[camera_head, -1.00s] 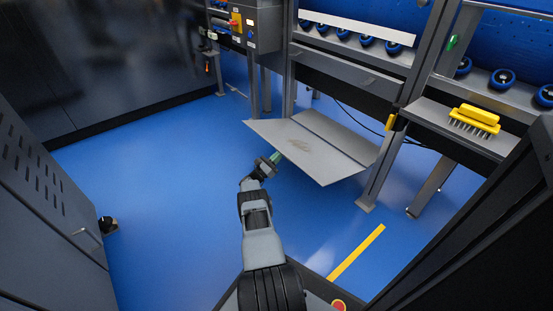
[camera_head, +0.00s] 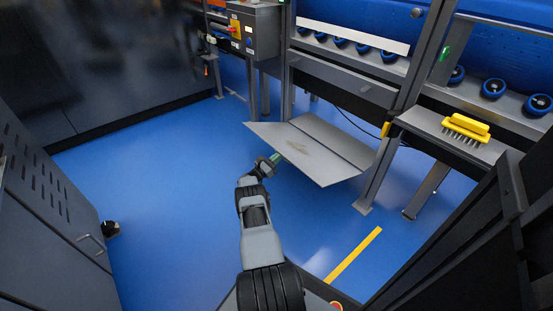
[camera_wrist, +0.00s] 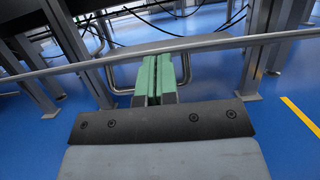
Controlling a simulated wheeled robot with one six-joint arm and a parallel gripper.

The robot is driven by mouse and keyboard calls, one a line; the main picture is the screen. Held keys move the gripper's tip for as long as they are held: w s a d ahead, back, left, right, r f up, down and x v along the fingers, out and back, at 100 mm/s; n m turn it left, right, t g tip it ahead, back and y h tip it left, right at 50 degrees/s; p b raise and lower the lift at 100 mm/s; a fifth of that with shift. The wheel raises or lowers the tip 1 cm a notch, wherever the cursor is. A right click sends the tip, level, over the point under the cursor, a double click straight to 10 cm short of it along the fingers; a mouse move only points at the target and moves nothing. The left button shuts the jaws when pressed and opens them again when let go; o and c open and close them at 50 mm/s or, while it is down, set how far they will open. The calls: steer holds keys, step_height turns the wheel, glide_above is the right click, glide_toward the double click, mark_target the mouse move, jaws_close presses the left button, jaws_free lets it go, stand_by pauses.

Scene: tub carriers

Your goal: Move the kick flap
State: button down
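The kick flap is a grey sheet panel (camera_head: 330,167) low on the machine frame, sticking out over the floor, with a crease along its length and a faint mark on its face. My gripper (camera_head: 274,159) is at its near left edge. In the wrist view the flap's edge (camera_wrist: 250,40) crosses as a thin grey bar just beyond my gripper's green fingertips (camera_wrist: 158,58). The fingers are together with only a thin dark line between them, and nothing shows held. I cannot tell whether the tips touch the flap. A bent tubular handle (camera_wrist: 112,80) shows behind the fingers.
A machine leg (camera_head: 378,178) stands right of the flap. A yellow brush (camera_head: 466,129) lies on a grey shelf. A control box (camera_head: 252,30) is at the back. Grey cabinets (camera_head: 50,205) stand at left. The blue floor (camera_head: 165,185) left of my arm is clear.

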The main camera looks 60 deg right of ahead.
steer(key=w+a+f, duration=0.3)
steer(key=a+f, duration=0.4)
steer(key=a, duration=0.3)
steer(key=shift+w, duration=0.2)
steer(key=shift+a+r, duration=0.1)
